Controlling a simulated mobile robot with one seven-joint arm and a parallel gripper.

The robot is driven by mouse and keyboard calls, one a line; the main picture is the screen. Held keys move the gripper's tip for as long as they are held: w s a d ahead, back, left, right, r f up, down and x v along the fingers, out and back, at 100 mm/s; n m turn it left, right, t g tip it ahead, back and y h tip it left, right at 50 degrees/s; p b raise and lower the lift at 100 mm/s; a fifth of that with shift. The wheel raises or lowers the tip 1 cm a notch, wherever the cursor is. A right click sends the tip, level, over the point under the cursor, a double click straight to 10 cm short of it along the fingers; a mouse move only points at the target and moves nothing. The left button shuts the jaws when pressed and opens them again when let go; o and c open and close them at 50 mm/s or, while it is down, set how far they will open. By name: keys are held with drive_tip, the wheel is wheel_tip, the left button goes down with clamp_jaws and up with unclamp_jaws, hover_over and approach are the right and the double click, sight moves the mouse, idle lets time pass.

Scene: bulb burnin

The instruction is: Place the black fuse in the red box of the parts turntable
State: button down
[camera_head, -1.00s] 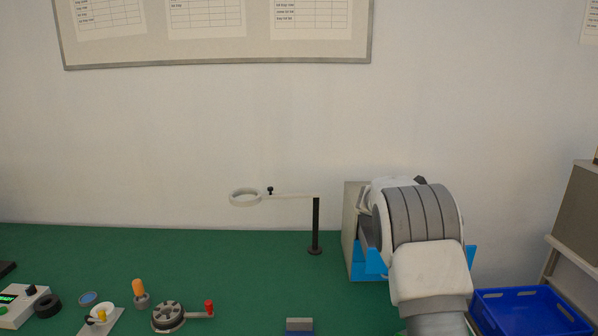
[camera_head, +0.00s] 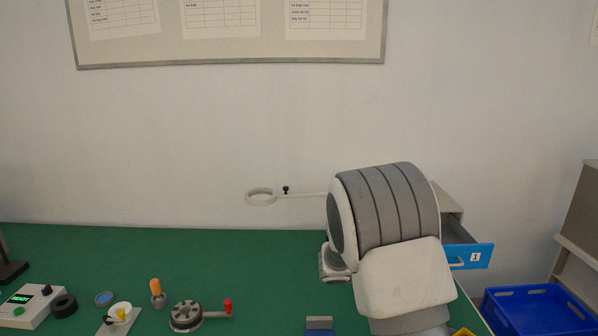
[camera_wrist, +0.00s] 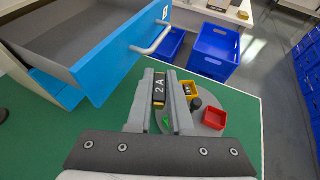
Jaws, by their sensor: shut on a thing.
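My gripper (camera_wrist: 160,76) is shut on the black fuse (camera_wrist: 159,90), marked 2A, in the wrist view. The fuse sits between the two grey fingers, above the table. The grey round parts turntable (camera_wrist: 236,102) lies below and to the right of the fingers. Its red box (camera_wrist: 214,117) is right of the right finger, open at the top and looking empty. A yellow box (camera_wrist: 190,88) with a labelled piece in it is farther back. A green part (camera_wrist: 165,122) shows between the fingers. In the head view my arm hides the gripper and fuse.
An open blue-fronted drawer (camera_wrist: 118,50) is close on the left in the wrist view; it also shows in the head view (camera_head: 470,257), marked 1. A black knob (camera_wrist: 196,103) rises from the turntable. Blue crates (camera_wrist: 215,45) stand beyond the table edge. A magnifier ring (camera_head: 261,197) stands behind my arm.

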drive_tip(key=s+a+f+n+t+y, duration=0.1)
drive_tip(key=s+a+f, duration=0.3)
drive_tip(key=a, duration=0.2)
drive_tip(key=s+a+f+n+t+y, duration=0.1)
drive_tip(key=s+a+f+n+t, duration=0.1)
drive_tip(key=s+a+f, duration=0.2)
drive_tip(key=shift+s+a+f, duration=0.2)
drive_tip(key=shift+a+f, duration=0.4)
drive_tip(key=shift+a, duration=0.6)
wheel_tip(320, 180, up, 12)
drive_tip(key=w+n+t+y, duration=0.2)
drive_tip(key=n+t+y, duration=0.3)
drive_tip(key=n+y, duration=0.1)
drive_tip(key=shift+f+n+y, duration=0.25)
drive_tip(key=shift+n+y, duration=0.05)
drive_tip(key=shift+n, duration=0.4)
drive_tip(key=shift+w, duration=0.1)
drive_tip(key=shift+a+f, duration=0.1)
